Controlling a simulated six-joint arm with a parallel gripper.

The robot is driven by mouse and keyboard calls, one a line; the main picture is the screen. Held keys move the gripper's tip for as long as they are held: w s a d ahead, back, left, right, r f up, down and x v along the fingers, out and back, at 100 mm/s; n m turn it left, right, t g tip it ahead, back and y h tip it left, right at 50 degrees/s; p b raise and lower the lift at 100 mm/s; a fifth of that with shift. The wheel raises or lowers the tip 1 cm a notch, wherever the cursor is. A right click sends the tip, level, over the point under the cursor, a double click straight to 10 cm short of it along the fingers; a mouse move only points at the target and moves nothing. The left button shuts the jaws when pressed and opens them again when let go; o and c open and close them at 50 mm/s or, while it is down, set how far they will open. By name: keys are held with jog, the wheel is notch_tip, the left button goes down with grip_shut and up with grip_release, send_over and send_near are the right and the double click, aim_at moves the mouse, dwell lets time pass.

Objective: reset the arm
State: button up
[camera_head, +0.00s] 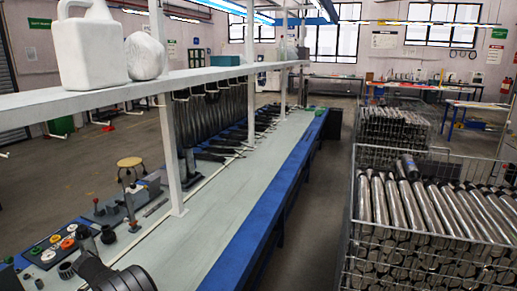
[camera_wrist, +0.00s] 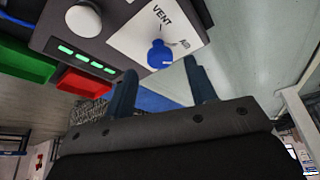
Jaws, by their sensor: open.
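My gripper (camera_wrist: 160,70) is open in the wrist view, its two dark blue fingers apart with nothing between them. A blue knob (camera_wrist: 160,54) on a panel marked VENT and AIR shows just beyond the fingertips. From this view I cannot tell how far it is from the fingers; no contact is visible. In the head view, dark links of my arm show at the bottom left, over the near end of the workbench (camera_head: 215,215). My fingers cannot be made out there.
A control panel (camera_head: 50,250) with coloured buttons sits at the bench's near left. A shelf (camera_head: 190,78) on white posts holds a white jug (camera_head: 90,50) above the bench. Dark tubes (camera_head: 200,120) hang beneath it. Wire crates (camera_head: 350,220) of metal tubes stand right, across an aisle.

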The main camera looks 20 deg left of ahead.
jog(key=shift+x, duration=1.4)
